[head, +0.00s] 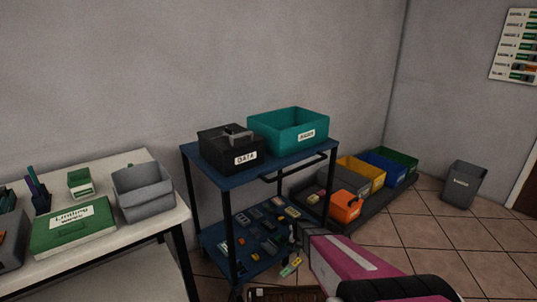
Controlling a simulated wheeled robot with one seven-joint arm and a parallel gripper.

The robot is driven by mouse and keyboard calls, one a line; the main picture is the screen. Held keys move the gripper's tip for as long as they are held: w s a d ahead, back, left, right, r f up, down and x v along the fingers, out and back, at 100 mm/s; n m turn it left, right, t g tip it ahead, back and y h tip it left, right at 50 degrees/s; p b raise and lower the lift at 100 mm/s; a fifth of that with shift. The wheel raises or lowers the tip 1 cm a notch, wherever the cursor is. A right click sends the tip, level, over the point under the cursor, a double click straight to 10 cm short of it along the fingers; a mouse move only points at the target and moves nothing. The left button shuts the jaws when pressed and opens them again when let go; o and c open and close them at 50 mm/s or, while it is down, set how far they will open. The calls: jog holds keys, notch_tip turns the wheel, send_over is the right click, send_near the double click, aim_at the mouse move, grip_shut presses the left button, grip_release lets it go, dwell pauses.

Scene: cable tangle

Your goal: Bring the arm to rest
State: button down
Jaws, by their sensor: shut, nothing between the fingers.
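My pink arm link with a white stripe (352,258) and a black joint (395,290) fill the lower right of the head view. The link reaches up and left, in front of the right side of the blue cart (222,180). My gripper's fingers cannot be made out in this view. No cable can be made out clearly.
The cart carries a black labelled box (220,150) and a teal bin (290,130); small parts lie on its lower shelf. A white table (150,225) stands left, with a green case (72,232). Coloured bins and a grey bin (463,185) stand right. Tiled floor (420,230) is clear between.

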jog(key=s+r+n, duration=0.1)
jog(key=s+r, duration=0.6)
jog(key=r, duration=0.3)
jog(key=s+r+n, duration=0.2)
jog(key=s+r, duration=0.4)
jog(key=r, duration=0.5)
jog(key=s+r+n, duration=0.1)
jog(key=s+r, duration=0.6)
jog(key=r, duration=0.4)
jog(key=shift+s+r+n, duration=0.15)
jog(key=shift+s+n, duration=0.15)
jog(key=shift+s, duration=0.05)
jog(key=w+d+f+n+g+y, duration=0.1)
jog(key=w+f+n, duration=2.1)
jog(key=f+n, duration=0.3)
jog(key=shift+w+d+f+y, duration=0.25)
jog(key=shift+d+f+y, duration=0.15)
jog(key=shift+f, duration=0.15)
jog(key=shift+f, duration=0.1)
